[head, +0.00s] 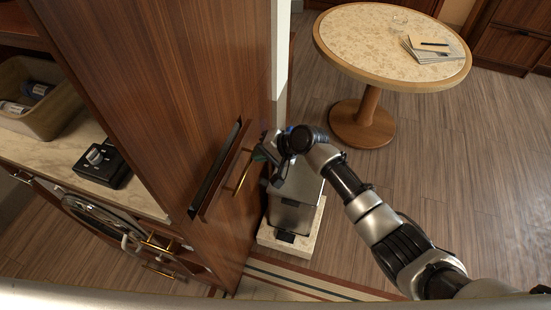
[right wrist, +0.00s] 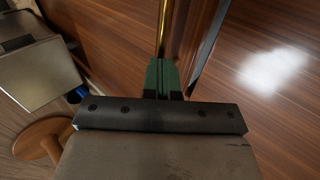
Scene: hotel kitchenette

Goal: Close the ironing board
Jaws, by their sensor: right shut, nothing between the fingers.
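The narrow wooden front (head: 222,172), which seems to belong to the ironing board, stands slightly out from the tall cabinet's side, with a dark gap along it. A brass bar handle (head: 242,174) is on it. My right gripper (head: 262,154) is beside the handle's upper part. In the right wrist view its green fingertips (right wrist: 162,76) are together and empty, at the end of the brass handle (right wrist: 162,30); I cannot tell whether they touch it. The board's surface is hidden. My left gripper is not in view.
A metal bin (head: 293,207) stands on a pale base right beside the cabinet, below my right gripper. A round table (head: 350,45) with papers stands at the back right. A counter with a bin (head: 50,120) and a dark appliance (head: 103,165) is at left. The right floor is open.

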